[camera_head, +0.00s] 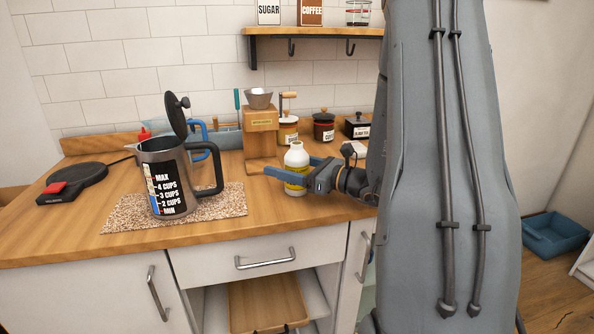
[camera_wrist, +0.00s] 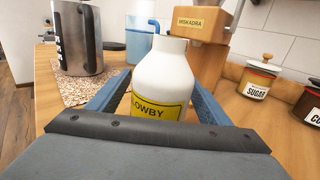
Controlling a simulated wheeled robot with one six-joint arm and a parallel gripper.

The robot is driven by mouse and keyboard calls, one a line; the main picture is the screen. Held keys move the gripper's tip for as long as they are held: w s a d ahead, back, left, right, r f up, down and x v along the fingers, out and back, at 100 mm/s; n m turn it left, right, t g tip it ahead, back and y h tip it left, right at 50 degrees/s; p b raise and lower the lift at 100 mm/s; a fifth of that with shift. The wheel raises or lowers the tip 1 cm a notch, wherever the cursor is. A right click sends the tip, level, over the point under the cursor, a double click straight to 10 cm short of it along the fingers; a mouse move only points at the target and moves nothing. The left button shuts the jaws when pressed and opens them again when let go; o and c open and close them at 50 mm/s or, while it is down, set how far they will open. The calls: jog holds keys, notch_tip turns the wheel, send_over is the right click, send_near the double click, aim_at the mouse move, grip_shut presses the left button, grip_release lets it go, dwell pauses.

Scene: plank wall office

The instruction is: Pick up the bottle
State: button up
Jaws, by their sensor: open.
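The bottle (camera_head: 295,158) is white with a yellow label and stands upright on the wooden counter. In the wrist view the bottle (camera_wrist: 162,85) stands between the two blue fingers, its label reading "OWBY" in part and its lower end hidden by my gripper's body. My gripper (camera_head: 290,172) is open, with one finger on each side of the bottle at about label height. In the wrist view my gripper (camera_wrist: 158,98) also shows around it. I cannot tell whether either finger touches the bottle.
A metal kettle (camera_head: 165,180) with raised lid stands on a speckled mat (camera_head: 228,203) to the left. A wooden coffee grinder (camera_head: 261,135) stands behind the bottle. Labelled jars (camera_head: 323,131) line the wall to the right. A wall shelf (camera_head: 310,32) hangs above.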

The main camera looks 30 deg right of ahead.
jog(key=shift+w+a, duration=0.1)
jog(key=shift+w, duration=0.05)
jog(key=c, duration=1.4)
jog(key=shift+o, duration=0.2)
jog(key=shift+r, duration=0.15)
